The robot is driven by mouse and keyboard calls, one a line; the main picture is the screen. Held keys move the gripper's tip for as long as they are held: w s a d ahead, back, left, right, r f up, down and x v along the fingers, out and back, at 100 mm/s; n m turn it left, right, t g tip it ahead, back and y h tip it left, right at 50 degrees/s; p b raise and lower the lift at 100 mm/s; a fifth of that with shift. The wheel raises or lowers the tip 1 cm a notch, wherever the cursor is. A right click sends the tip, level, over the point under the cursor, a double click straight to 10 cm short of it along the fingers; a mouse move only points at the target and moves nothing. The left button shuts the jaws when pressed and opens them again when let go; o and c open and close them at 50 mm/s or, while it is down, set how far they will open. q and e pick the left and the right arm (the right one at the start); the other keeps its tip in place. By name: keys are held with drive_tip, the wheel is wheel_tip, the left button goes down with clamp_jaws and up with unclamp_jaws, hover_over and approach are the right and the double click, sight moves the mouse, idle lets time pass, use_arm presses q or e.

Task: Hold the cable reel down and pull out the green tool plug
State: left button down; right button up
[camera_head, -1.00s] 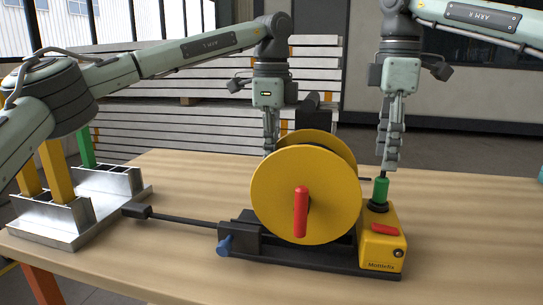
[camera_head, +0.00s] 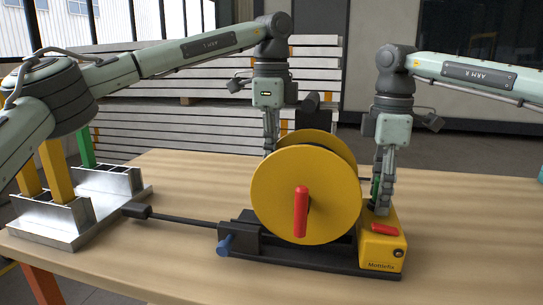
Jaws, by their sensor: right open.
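The yellow cable reel (camera_head: 292,177) stands upright on a black base on the table, with a red handle (camera_head: 301,211) on its front face. The green tool plug (camera_head: 376,187) stands in the yellow box (camera_head: 383,246) at the right end of the base. My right gripper (camera_head: 380,204) is open and points down around the plug, its fingers hiding most of it. I cannot tell whether they touch it. My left gripper (camera_head: 271,148) points down at the reel's back left edge. Its fingertips are partly hidden behind the reel, so its opening and contact are unclear.
A metal rack (camera_head: 64,220) with yellow and green posts stands at the left of the table. A black rod (camera_head: 175,218) extends left from the base. A blue knob (camera_head: 225,245) sits at the base's front. The table (camera_head: 455,222) is clear on the right.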

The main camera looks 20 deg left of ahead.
idle(0.8)
clamp_jaws()
drive_tip(key=shift+r, duration=0.2)
drive_tip(key=shift+r, duration=2.85)
